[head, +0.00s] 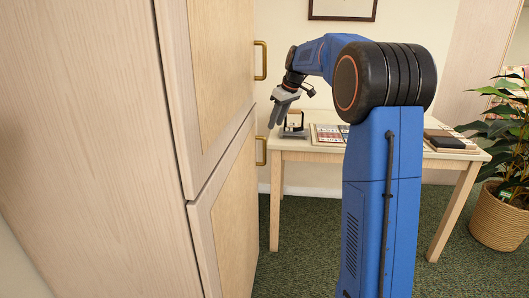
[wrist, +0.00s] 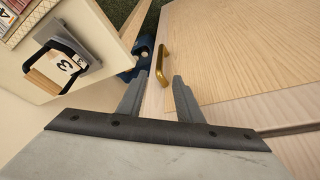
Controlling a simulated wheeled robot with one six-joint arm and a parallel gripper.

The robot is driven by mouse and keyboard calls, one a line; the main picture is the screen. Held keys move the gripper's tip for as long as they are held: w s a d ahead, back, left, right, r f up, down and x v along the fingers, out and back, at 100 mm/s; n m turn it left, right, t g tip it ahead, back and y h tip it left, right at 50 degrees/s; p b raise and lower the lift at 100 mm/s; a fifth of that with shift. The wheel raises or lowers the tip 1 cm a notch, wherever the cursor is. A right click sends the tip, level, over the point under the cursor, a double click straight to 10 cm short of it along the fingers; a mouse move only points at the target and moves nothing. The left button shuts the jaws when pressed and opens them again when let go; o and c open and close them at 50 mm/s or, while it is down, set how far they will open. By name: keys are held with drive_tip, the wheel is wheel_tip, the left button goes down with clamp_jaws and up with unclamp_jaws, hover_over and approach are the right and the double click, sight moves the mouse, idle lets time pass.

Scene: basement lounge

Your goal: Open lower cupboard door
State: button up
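The pale wood cupboard stands at the left of the head view, with its lower door (head: 230,215) below a seam. The lower door's brass handle (head: 261,151) is near the seam, on the edge by the table; in the wrist view the handle (wrist: 163,62) lies just beyond my fingertips. The lower door (wrist: 245,50) fills the upper right there. My gripper (head: 277,117) points down beside the cupboard, above the lower handle. In the wrist view my gripper (wrist: 161,76) has its fingers spread with nothing between them. The door looks shut.
The upper door (head: 215,70) has its own brass handle (head: 260,60). A table (head: 290,145) stands close by, carrying a small card holder (head: 294,122), a game board (head: 330,134) and a dark book (head: 447,142). A potted plant (head: 500,215) is at the right.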

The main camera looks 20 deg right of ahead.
approach(265, 161)
drive_tip(key=w+f, duration=0.2)
drive_tip(key=w+a+f, duration=0.1)
drive_tip(key=w+f, duration=0.1)
drive_tip(key=shift+w+a+f, duration=0.15)
drive_tip(key=shift+w+a, duration=0.1)
clamp_jaws()
